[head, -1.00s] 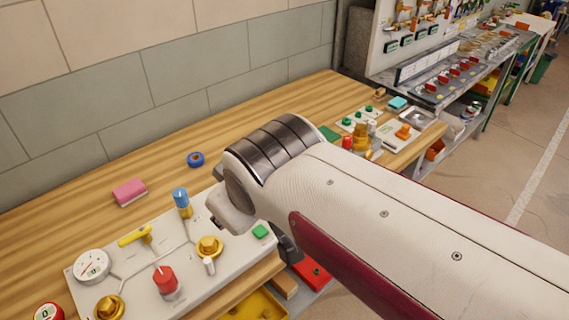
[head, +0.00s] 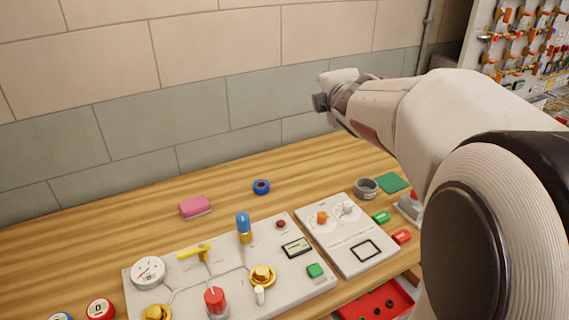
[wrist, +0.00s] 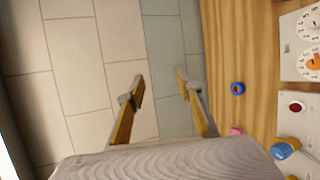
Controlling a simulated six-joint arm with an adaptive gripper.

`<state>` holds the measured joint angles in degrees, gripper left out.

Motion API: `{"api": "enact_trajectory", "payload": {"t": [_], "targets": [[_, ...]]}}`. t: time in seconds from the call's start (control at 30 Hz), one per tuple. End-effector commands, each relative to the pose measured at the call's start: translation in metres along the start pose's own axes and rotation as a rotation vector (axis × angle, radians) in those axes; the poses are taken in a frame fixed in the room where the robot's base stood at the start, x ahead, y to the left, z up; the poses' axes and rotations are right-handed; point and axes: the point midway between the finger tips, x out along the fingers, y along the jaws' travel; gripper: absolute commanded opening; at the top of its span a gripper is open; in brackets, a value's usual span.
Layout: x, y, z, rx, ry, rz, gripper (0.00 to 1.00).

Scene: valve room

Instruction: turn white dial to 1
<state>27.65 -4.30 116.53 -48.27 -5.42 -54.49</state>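The white dial (head: 347,208) sits on the right panel (head: 375,260), to the right of an orange dial (head: 322,217). In the wrist view the white dial (wrist: 308,22) is at the top right edge, partly cut off, with numbers around it; which number it points to is too small to tell. The orange dial (wrist: 314,62) is below it there. My gripper (wrist: 160,88) has its two fingers well apart with nothing between them, facing the tiled wall. In the head view the arm's end is raised above the table, away from the panel; the fingers are hard to make out.
The left panel (head: 205,293) carries a gauge (head: 148,272), a yellow lever (head: 193,251), a red knob (head: 215,300) and brass valves. A pink sponge (head: 195,206) and blue tape roll (head: 261,187) lie behind it. A grey ring (head: 365,188) stands behind the right panel.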

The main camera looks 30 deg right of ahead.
Motion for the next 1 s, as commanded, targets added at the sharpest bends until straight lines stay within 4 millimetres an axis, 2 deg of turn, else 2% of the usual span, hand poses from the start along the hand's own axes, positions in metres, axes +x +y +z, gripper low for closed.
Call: {"api": "enact_trajectory", "payload": {"t": [0.03, 0.23, 0.47, 0.77, 1.0], "targets": [[0.012, 0.001, 0.007, -0.062, 0.007, 0.014, 0.35], [0.05, 0.007, 0.024, -0.329, 0.056, 0.084, 0.35], [0.087, -0.005, 0.041, -0.623, 0.131, 0.159, 0.35], [0.122, -0.048, 0.061, -0.974, 0.259, 0.261, 0.35], [0.133, -0.102, 0.077, -1.216, 0.385, 0.362, 0.35]]}}
